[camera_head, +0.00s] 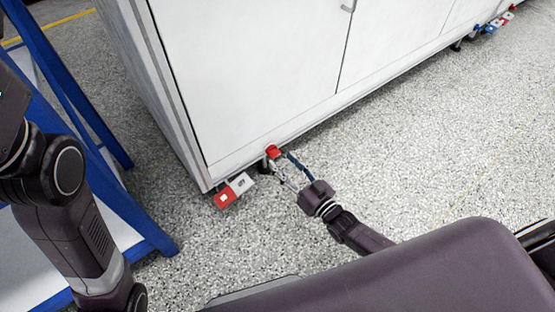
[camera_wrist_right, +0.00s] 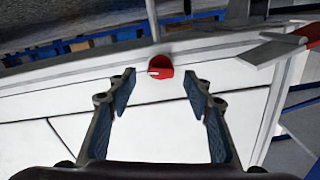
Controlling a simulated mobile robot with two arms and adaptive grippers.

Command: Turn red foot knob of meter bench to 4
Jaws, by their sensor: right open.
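The red foot knob (camera_head: 273,151) sits low on the front of the white meter bench (camera_head: 250,90), near its left corner. In the right wrist view the red knob (camera_wrist_right: 160,67) has a pale pointer mark and lies ahead of the fingertips, centred between them. My right gripper (camera_head: 283,166) is open and empty, with its fingers reaching toward the knob; it also shows in the right wrist view (camera_wrist_right: 160,85). I cannot tell whether a finger touches the knob. The knob's scale numbers are too small to read. My left arm shows at the left, but its gripper is out of view.
A red and white tag (camera_head: 233,190) hangs at the bench's left corner, beside the knob. A blue-framed stand (camera_head: 105,190) is at the left. A blue knob (camera_head: 476,29) with tags is farther along the bench. The speckled floor right of my right arm is clear.

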